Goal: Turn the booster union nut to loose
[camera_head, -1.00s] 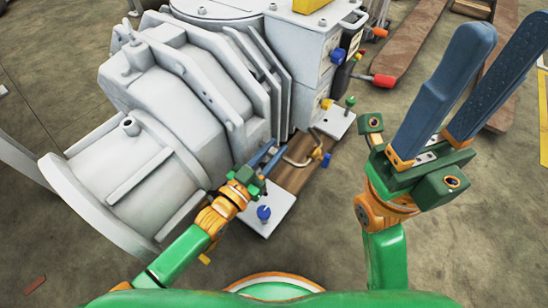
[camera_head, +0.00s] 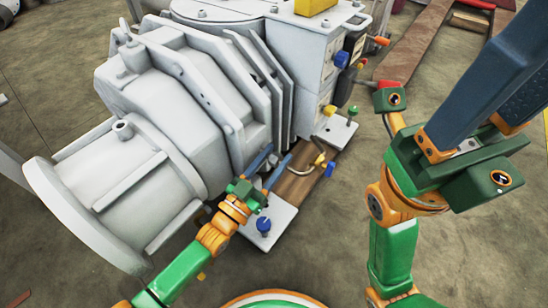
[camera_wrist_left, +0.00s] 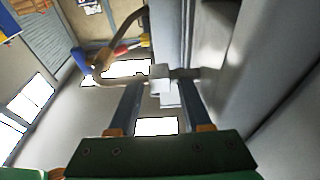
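The booster union nut looks to be the pale grey fitting (camera_wrist_left: 160,78) on the bent pipe (camera_wrist_left: 125,80) in the left wrist view. It lies between the two finger ends of my left gripper (camera_wrist_left: 160,90), with a gap on each side; whether the tips reach past it I cannot tell.
The large grey pump (camera_head: 165,100) fills the left and stands close to my left fingers. A blue-handled valve (camera_head: 264,224) sits on the white base plate (camera_head: 262,235) just below the left gripper. More coloured valves line the right side.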

